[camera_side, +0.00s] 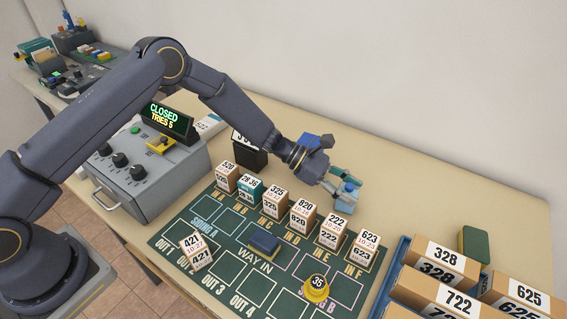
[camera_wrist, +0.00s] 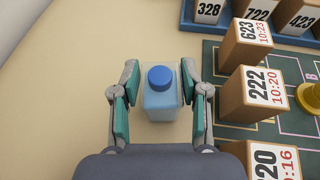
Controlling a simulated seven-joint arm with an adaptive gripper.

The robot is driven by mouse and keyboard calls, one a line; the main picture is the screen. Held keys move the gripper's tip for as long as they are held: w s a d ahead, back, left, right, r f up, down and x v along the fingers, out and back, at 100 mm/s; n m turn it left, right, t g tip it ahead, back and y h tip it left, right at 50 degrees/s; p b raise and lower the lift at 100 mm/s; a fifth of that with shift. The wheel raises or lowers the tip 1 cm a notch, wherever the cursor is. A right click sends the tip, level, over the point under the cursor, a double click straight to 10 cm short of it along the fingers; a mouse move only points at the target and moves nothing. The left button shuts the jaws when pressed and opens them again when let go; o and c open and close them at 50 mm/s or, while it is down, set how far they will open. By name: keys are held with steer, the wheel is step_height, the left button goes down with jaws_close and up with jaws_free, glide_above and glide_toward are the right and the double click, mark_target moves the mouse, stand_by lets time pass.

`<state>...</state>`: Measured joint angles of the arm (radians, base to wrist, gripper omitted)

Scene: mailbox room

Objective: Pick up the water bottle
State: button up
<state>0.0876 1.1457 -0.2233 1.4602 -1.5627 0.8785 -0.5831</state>
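The water bottle (camera_wrist: 161,101) is pale translucent blue with a darker blue cap, and stands upright on the tan table. In the wrist view it is between the two teal-padded fingers of my gripper (camera_wrist: 161,92). A narrow gap shows on each side of the bottle, so the fingers look open around it, not closed on it. In the side view my gripper (camera_side: 343,182) is low over the bottle (camera_side: 347,196), past the back row of boxes, and its fingers hide part of the bottle.
Numbered boxes 222 (camera_wrist: 248,93) and 623 (camera_wrist: 245,45) stand close on the right in the wrist view. A blue tray (camera_side: 398,263) holds larger boxes. A green mat (camera_side: 215,283) carries a blue block (camera_side: 264,242) and a yellow piece (camera_side: 316,289). The table behind the bottle is clear.

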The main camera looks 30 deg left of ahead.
steer(key=c, duration=0.7)
steer(key=shift+r, duration=0.2)
